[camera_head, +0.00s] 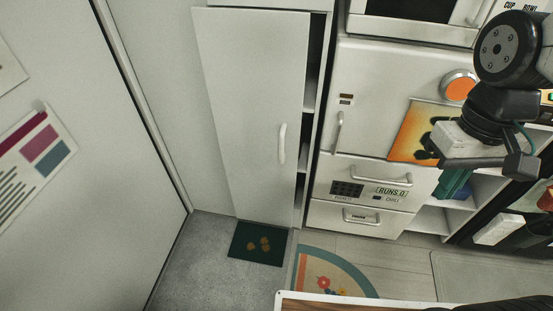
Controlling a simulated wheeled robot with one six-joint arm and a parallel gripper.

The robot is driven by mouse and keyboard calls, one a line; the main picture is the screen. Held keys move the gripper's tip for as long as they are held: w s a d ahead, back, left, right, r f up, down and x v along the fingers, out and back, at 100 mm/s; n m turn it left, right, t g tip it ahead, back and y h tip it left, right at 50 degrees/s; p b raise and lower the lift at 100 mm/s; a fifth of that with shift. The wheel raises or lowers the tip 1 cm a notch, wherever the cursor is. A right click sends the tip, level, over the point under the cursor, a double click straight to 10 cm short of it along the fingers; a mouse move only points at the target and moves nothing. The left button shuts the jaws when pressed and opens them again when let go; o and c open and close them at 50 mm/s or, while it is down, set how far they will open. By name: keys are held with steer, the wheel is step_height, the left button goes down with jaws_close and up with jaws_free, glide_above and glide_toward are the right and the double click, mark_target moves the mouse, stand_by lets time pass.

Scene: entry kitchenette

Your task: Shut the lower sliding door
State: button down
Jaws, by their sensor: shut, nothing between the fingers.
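A tall white door panel (255,110) with a vertical white handle (282,143) stands left of centre, below a seam at the top edge. A dark gap (311,85) with shelves inside shows along its right side, so this panel is partly open. I cannot tell for certain that it is the lower sliding door. My gripper (448,160) is at the right, in front of the white units and well apart from the panel's handle. It is shut and empty. My arm hides part of the units and shelves behind it.
A white fridge-like unit (375,75) with drawers (360,217) stands right of the panel. Open shelves (430,220) are at lower right. A dark green mat (257,243) and a rounded flowered mat (330,270) lie on the floor. A wall bounds the left.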

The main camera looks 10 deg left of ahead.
steer(key=w+a+f+n+t+y, duration=0.15)
steer(key=w+a+f+n, duration=0.25)
steer(key=w+a+f, duration=0.75)
steer(key=w+a+f+n+t+y, duration=0.1)
steer(key=w+a+f+n+t, duration=0.35)
steer(key=f, duration=1.45)
steer(key=w+a+f+n+t+y, duration=0.1)
steer(key=w+a+f+n, duration=0.4)
steer(key=a+f, duration=0.75)
steer(key=w+a+r+n+t+y, duration=0.2)
steer(key=w+r+n+t+y, duration=0.3)
steer(key=n+t, duration=0.4)
steer(key=w+a+m+t, duration=0.1)
steer(key=w+a, duration=0.3)
steer(key=w, duration=0.6)
steer(key=shift+d+f+h, duration=0.15)
steer(key=shift+d+h, duration=0.1)
steer(key=shift+d, duration=1.6)
